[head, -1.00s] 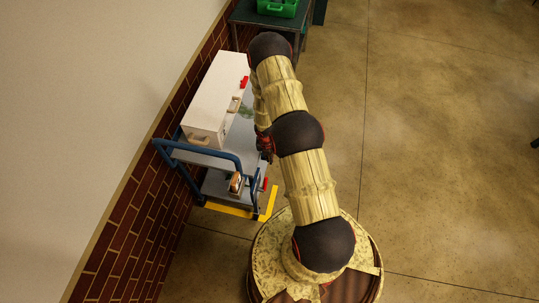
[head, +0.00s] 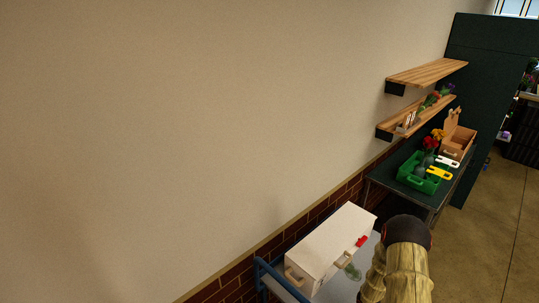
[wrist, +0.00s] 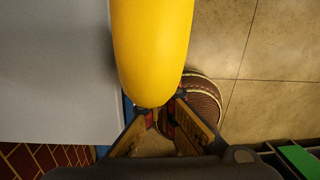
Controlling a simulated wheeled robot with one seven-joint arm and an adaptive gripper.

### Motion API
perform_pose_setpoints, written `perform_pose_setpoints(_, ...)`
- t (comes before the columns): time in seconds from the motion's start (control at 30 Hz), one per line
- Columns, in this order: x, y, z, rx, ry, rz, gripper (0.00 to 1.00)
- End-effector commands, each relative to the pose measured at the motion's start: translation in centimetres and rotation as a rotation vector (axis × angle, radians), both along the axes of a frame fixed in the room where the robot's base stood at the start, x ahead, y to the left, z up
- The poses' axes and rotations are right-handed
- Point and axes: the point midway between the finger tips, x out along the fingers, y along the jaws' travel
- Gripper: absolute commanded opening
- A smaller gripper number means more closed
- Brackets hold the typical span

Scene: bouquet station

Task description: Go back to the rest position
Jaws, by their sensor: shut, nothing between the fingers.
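My gripper (wrist: 161,112) shows in the wrist view, with its two fingers drawn together. A large, smooth yellow shape (wrist: 153,45) fills the top middle of that view, right above the fingertips. I cannot tell what it is, or whether the fingers touch it. In the head view my arm stands at the bottom right, beside the cart; my gripper is hidden or out of frame there.
A white case (head: 330,249) with a red latch (head: 362,241) lies on a blue-handled cart (head: 279,280) by the wall. Beyond, a dark table (head: 385,172) holds a green crate (head: 417,184) and a wooden box (head: 457,146). Shelves (head: 425,73) hang above. Floor is open at right.

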Motion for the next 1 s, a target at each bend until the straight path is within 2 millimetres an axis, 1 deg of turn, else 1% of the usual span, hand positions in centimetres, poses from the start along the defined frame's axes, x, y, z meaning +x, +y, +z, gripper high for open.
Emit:
perform_pose_setpoints(0.07,-0.6,-0.2,0.0,-0.011,0.015,-0.105,0.0)
perform_pose_setpoints(0.13,-1.8,-0.3,0.1,-0.028,0.042,-0.25,0.0)
perform_pose_setpoints(0.27,-5.6,0.3,0.3,-0.07,0.119,-0.533,0.0)
perform_pose_setpoints(0.3,-6.7,0.5,0.5,-0.086,0.142,-0.616,0.0)
perform_pose_setpoints(0.37,-7.9,0.7,1.5,-0.113,0.164,-0.738,0.0)
perform_pose_setpoints(0.47,-9.1,0.8,4.0,-0.166,0.183,-0.947,0.0)
perform_pose_setpoints(0.53,-9.5,1.0,6.2,-0.206,0.183,-1.095,0.0)
perform_pose_setpoints(0.77,-9.4,2.3,14.0,-0.306,0.137,-1.51,0.0)
perform_pose_setpoints(0.8,-9.3,2.6,15.5,-0.318,0.124,-1.574,0.0)
perform_pose_setpoints(1.0,-9.2,4.7,22.0,-0.345,0.054,-1.854,0.0)
